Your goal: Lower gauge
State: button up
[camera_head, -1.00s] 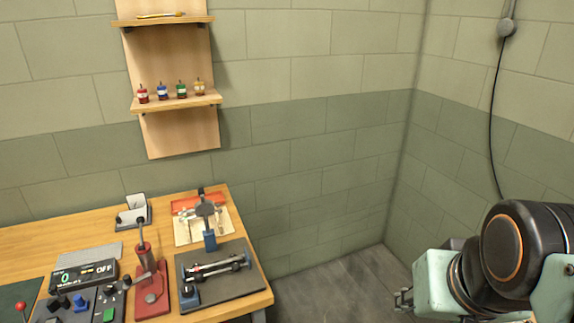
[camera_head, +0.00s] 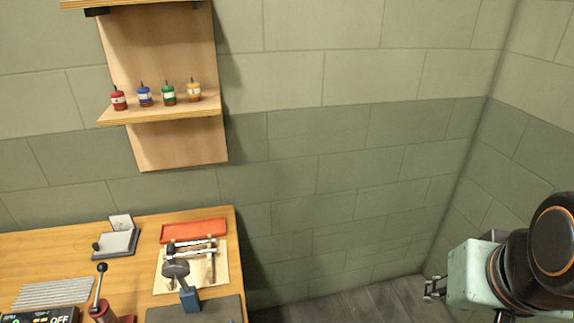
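What looks like the gauge is a round grey head (camera_head: 176,268) on a stand with a blue block (camera_head: 190,299), at the bench's right end in the head view. It stands in front of a cream board (camera_head: 163,284) that carries a small metal frame with rods. The dial face does not show clearly. My gripper (camera_head: 434,288) is at the lower right, beyond the bench's right edge and well apart from the gauge. Its fingers are small and seen from the side, so I cannot tell their opening.
A wooden bench (camera_head: 50,250) fills the lower left. It bears a red tray (camera_head: 194,230), a dark grey stand (camera_head: 117,243), a black-knobbed lever (camera_head: 98,290) and a display box (camera_head: 50,318). A wall shelf (camera_head: 160,113) holds several small bottles. Bare floor lies right of the bench.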

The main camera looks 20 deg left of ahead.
aim_at(175, 268)
jog(key=i+l+u, duration=0.15)
jog(key=i+u, duration=0.35)
jog(key=i, duration=0.55)
jog(key=i+l+u, duration=0.1)
jog(key=i+u, duration=0.25)
jog(key=i, duration=0.8)
jog(key=i+u, duration=0.15)
jog(key=u, duration=3.5)
